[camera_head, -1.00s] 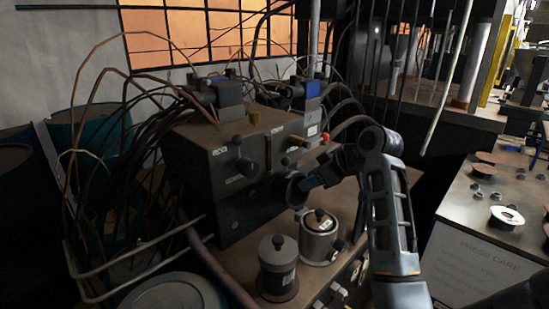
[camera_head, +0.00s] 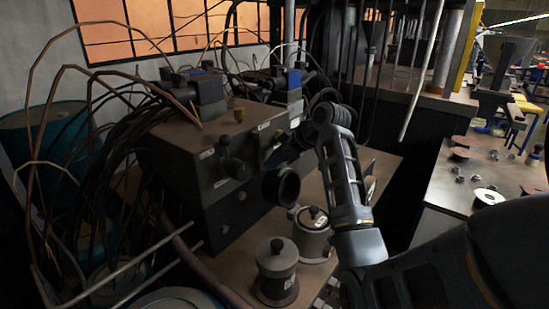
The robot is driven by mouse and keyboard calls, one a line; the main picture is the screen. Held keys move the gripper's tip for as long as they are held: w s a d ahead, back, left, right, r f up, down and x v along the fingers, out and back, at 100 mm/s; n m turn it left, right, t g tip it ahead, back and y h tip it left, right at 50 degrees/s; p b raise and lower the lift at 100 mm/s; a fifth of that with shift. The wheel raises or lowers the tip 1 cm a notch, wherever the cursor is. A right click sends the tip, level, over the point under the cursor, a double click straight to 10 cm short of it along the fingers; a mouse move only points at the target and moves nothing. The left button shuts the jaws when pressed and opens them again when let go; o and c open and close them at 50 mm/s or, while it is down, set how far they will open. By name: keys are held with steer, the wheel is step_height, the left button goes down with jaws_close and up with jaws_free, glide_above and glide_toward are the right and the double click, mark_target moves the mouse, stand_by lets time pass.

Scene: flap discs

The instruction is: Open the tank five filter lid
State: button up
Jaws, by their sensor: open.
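A dark machine block (camera_head: 175,160) stands left of centre, with small white labels too small to read. A round black cap or port (camera_head: 281,187) sticks out low on its front right. Two grey canisters with black knobs on top stand before it: a nearer one (camera_head: 277,276) and one further right (camera_head: 312,240). Both look closed. I cannot tell which part is the tank five filter lid. My gripper (camera_head: 277,157) is dark and partly hidden by my wrist, close to the block's front face above the round cap. I see nothing held in it.
Thin pipes and black hoses (camera_head: 105,150) crowd the left side. A blue drum (camera_head: 50,130) stands behind them. A bench (camera_head: 450,200) with discs and small parts is at the right. Dark floor separates it from the machine.

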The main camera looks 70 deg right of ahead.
steer(key=shift+w+f, duration=0.25)
steer(key=shift+c, duration=0.4)
jaws_close()
